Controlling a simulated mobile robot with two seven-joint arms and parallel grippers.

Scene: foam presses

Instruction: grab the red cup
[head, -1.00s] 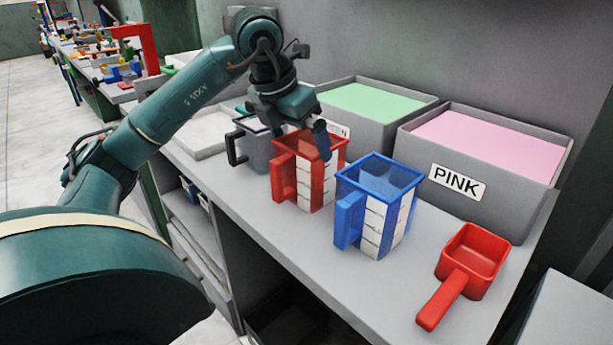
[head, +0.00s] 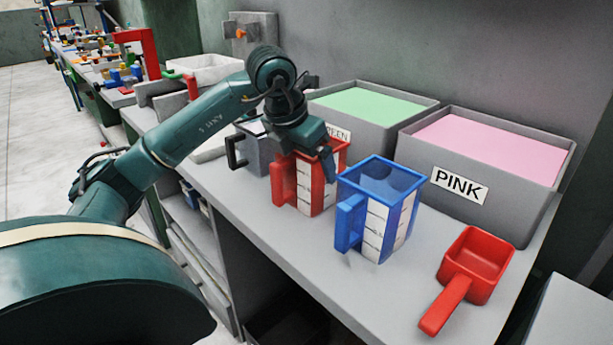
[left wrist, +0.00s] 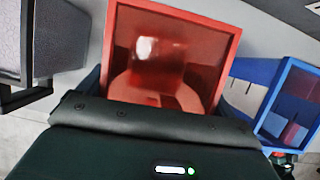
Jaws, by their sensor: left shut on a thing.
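The red cup (head: 318,190) is a square measuring jug with a white scale strip and a handle on its left side. It stands upright on the grey counter between a grey cup and a blue cup. My left gripper (head: 312,165) is lowered over it and is shut on it, with a finger showing along its right side. In the left wrist view the open top of the red cup (left wrist: 172,55) fills the middle, just beyond the gripper body. The fingertips are mostly hidden there. My right gripper is not in view.
The blue cup (head: 381,215) stands close on the right, the grey cup (head: 252,150) close on the left. Behind are a green-filled bin (head: 385,128) and a pink-filled bin (head: 520,208). A red scoop (head: 470,270) lies at the right. Counter (head: 300,245) in front is bare.

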